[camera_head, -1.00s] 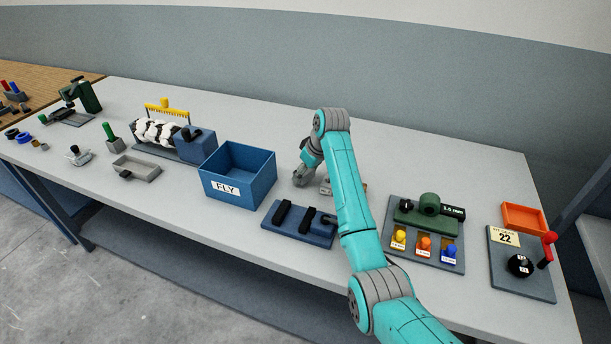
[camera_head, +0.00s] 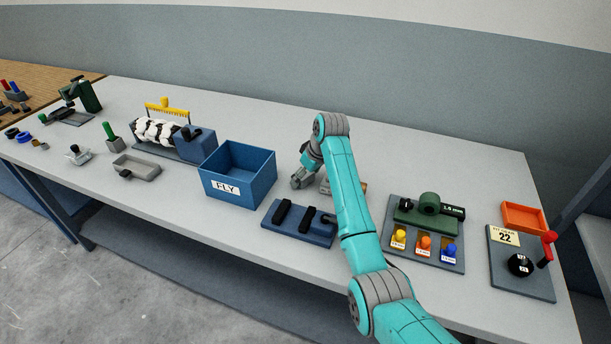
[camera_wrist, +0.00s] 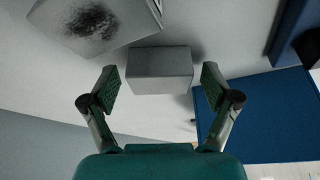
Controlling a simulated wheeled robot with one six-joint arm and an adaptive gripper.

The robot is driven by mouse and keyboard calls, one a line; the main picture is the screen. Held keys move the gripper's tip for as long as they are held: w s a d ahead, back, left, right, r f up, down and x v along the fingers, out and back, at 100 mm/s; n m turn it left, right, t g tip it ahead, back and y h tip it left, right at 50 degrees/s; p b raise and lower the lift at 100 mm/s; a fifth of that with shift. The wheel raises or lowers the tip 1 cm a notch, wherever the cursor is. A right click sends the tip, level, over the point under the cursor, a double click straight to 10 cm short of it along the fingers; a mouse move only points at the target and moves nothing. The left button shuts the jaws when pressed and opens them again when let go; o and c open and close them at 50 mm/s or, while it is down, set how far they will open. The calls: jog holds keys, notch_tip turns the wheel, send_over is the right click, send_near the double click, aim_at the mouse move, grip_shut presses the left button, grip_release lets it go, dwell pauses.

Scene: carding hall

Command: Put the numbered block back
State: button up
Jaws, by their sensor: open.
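My gripper (camera_wrist: 160,82) is open in the wrist view, one finger on each side of a plain grey block (camera_wrist: 160,68). A gap shows between the block and each finger. No number shows on the faces in view. In the head view my gripper (camera_head: 298,183) is low over the table, between the blue FLY bin and my forearm. A small grey block (camera_head: 326,187) shows just right of it, partly hidden by my arm. A larger pale piece with a dark smudged face (camera_wrist: 92,22) lies close to the block in the wrist view.
The blue FLY bin (camera_head: 219,188) stands left of my gripper. A blue board (camera_head: 287,233) with black bars lies in front. To the right are a green gauge stand (camera_head: 455,259) with coloured knobs, an orange tray (camera_head: 524,229), and a plate marked 22 (camera_head: 530,283). The table behind is clear.

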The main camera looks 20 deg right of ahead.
jog(key=v, duration=1.2)
